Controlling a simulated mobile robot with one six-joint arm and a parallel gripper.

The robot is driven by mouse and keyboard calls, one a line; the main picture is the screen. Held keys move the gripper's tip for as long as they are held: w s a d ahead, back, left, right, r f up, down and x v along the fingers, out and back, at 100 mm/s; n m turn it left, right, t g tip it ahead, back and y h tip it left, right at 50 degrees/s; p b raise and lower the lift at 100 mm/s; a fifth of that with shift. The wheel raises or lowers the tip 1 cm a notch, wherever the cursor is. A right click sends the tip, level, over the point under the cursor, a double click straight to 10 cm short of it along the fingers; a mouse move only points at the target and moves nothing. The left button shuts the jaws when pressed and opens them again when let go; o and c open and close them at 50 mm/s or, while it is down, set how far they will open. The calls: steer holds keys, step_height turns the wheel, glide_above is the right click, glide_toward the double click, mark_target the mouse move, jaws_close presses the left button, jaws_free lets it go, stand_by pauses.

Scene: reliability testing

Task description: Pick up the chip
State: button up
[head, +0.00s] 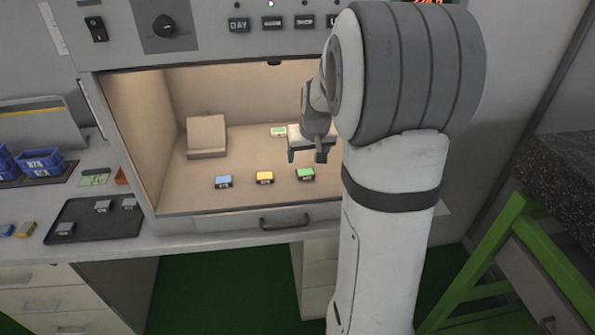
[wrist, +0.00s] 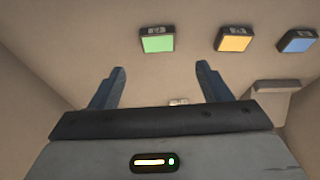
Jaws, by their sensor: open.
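Several small chips lie on the floor of the lit chamber. In the head view a blue chip (head: 223,181), a yellow chip (head: 264,177) and a green chip (head: 305,174) form a row near the front edge. A pale chip with a green mark (head: 279,131) lies farther back. The wrist view shows the green chip (wrist: 157,40), yellow chip (wrist: 234,40) and blue chip (wrist: 297,41), with a small pale item (wrist: 178,102) between the fingers. My gripper (head: 306,155) is inside the chamber, open and empty; its fingers also show in the wrist view (wrist: 160,85).
A beige block (head: 206,136) stands at the chamber's left back. A control panel (head: 215,25) overhangs the opening, and side walls bound it. On the left counter are a dark tray (head: 85,232) with several grey chips and blue bins (head: 40,161). A green frame (head: 480,262) stands at right.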

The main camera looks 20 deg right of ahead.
mark_target(305, 170)
steer(key=x, duration=0.7)
steer(key=shift+d+f, duration=0.1)
steer(key=shift+f, duration=0.2)
steer(key=shift+s, duration=0.1)
steer(key=c, duration=1.1)
